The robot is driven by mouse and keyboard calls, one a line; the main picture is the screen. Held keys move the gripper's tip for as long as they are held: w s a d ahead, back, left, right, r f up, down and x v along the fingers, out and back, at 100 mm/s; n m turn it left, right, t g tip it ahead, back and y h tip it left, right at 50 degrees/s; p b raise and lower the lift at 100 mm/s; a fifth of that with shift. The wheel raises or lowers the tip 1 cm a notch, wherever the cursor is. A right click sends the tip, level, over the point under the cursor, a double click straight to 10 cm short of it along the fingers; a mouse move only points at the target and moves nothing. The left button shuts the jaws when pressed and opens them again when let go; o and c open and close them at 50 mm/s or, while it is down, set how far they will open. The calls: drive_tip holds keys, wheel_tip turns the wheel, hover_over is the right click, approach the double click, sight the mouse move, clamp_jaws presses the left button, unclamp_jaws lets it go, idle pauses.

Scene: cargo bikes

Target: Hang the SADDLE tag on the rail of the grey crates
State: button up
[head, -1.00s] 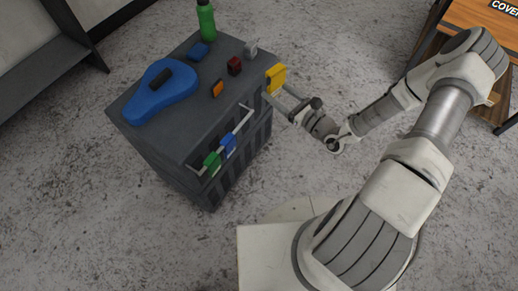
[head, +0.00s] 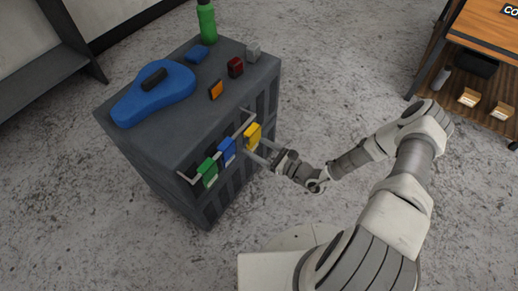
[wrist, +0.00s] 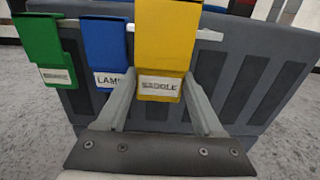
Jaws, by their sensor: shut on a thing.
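The yellow SADDLE tag (wrist: 166,50) is between the fingers of my gripper (wrist: 160,100), which is shut on it. In the head view the yellow tag (head: 253,136) is at the rail (head: 249,122) on the side of the grey crates (head: 165,165), to the right of the other tags. In the wrist view its top overlaps the rail (wrist: 210,34); I cannot tell whether its hook bears on the rail. My gripper (head: 258,150) reaches in from the right. A blue LAMP tag (head: 227,151) and a green tag (head: 207,172) hang on the rail to its left.
On the crate top are a blue saddle (head: 155,95), a green bottle (head: 207,22), and several small blocks, including a dark red one (head: 235,67). A wooden shelf unit (head: 480,38) stands at right. Open floor surrounds the crates.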

drive_tip(key=shift+w+a+f+b, duration=0.3)
drive_tip(key=shift+w+a+b, duration=0.15)
drive_tip(key=shift+a, duration=0.15)
drive_tip(key=shift+w+a+f+b, duration=0.3)
drive_tip(key=shift+w+a, duration=0.15)
drive_tip(key=shift+a, duration=0.15)
drive_tip(key=shift+w+a+f+b, duration=0.3)
drive_tip(key=shift+w+a+b, duration=0.15)
drive_tip(key=shift+a, duration=0.15)
drive_tip(key=o, duration=1.3)
drive_tip(key=shift+d, duration=0.1)
drive_tip(key=p+v, duration=0.3)
drive_tip(key=v, duration=1.4)
drive_tip(key=shift+s+d+p, duration=0.1)
drive_tip(key=shift+s+p, duration=0.05)
drive_tip(key=shift+p, duration=0.25)
